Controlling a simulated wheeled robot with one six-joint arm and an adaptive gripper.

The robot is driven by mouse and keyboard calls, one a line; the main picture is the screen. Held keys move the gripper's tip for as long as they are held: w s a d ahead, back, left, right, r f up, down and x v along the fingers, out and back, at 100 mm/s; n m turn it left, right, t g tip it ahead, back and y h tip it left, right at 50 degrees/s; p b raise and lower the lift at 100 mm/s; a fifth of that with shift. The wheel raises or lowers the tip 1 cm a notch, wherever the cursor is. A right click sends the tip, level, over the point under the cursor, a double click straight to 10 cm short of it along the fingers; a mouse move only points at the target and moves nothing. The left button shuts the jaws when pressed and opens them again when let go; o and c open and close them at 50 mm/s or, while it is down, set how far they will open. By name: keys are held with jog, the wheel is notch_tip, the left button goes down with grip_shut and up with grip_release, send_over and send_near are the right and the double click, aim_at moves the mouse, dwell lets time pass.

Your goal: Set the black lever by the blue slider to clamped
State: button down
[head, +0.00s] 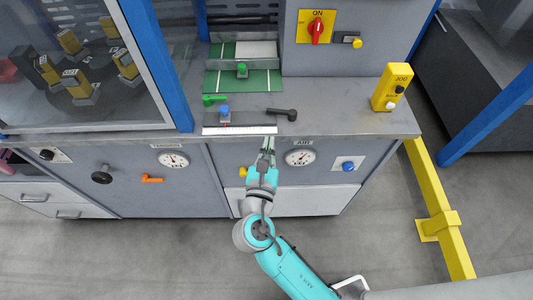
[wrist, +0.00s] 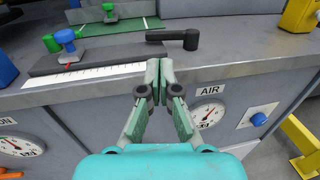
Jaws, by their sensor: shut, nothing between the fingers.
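The black lever (head: 283,113) lies on the grey machine top, at the right end of the dark slider block. It also shows in the wrist view (wrist: 174,37), with its knob end at the right. The blue slider (head: 225,112) stands left of it, behind a white scale strip (head: 238,130); the wrist view shows it too (wrist: 66,38). My gripper (head: 268,142) is shut and empty at the front edge of the top. In the wrist view its fingertips (wrist: 158,66) are just in front of and below the lever, apparently apart from it.
A yellow JOG/BACK box (head: 392,87) stands at the right of the top. A red rotary switch (head: 316,28) is on the back panel. The top between lever and yellow box is clear.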

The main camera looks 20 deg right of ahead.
aim_at(274, 113)
jog(key=x, duration=0.8)
jog(key=shift+w+d, duration=0.15)
jog(key=shift+w, duration=0.1)
jog(key=shift+w, duration=0.1)
